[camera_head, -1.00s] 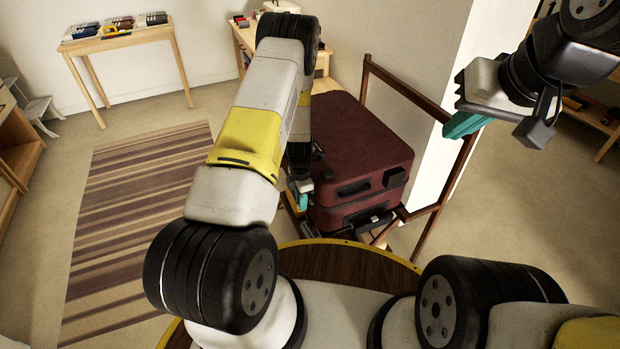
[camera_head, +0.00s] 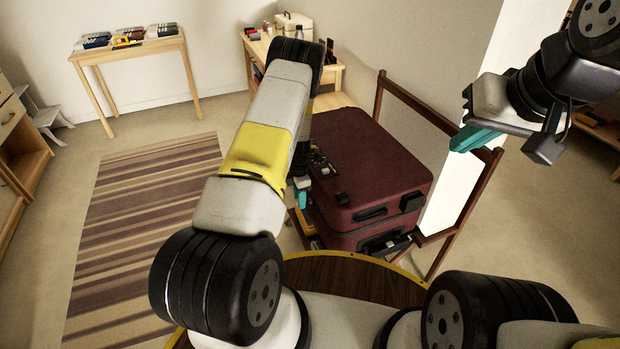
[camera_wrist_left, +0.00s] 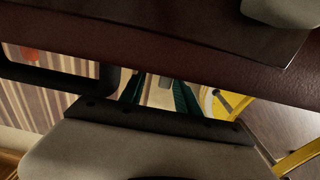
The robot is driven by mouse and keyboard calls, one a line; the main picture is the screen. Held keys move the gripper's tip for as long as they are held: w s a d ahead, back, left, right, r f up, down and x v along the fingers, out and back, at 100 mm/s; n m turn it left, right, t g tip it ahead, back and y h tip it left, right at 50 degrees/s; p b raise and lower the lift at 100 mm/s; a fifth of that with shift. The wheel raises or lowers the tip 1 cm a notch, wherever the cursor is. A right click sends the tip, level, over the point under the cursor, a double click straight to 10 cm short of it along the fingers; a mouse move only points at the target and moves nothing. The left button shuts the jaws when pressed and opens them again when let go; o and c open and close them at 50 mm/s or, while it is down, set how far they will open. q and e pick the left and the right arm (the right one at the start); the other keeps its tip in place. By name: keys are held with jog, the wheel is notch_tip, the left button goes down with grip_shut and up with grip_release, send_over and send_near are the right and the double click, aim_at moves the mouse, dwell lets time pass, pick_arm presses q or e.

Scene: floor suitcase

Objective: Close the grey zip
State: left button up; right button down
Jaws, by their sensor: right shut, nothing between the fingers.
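The maroon suitcase (camera_head: 375,175) lies flat on a wooden rack, its lid down, with a black handle on its front side. My left gripper (camera_head: 300,197) is low beside the suitcase's left side, partly hidden by my arm. In the left wrist view its teal fingers (camera_wrist_left: 160,95) stand apart with a gap between them, just below the suitcase's dark red side (camera_wrist_left: 190,60); their tips are partly hidden. I cannot make out the grey zip in either view. My right gripper (camera_head: 478,138) is shut and empty, raised to the right of the suitcase.
The wooden rack frame (camera_head: 440,118) rises behind and right of the suitcase, near a white wall edge. A desk with small items (camera_head: 335,75) stands behind. A side table (camera_head: 130,52) is at the back left. The striped rug (camera_head: 150,230) is clear.

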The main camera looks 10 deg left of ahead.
pick_arm(q)
jog(key=shift+s+d, duration=0.1)
jog(key=shift+r, duration=0.15)
notch_tip(320, 180, up, 8)
jog(key=shift+f, duration=0.25)
dwell(0.5)
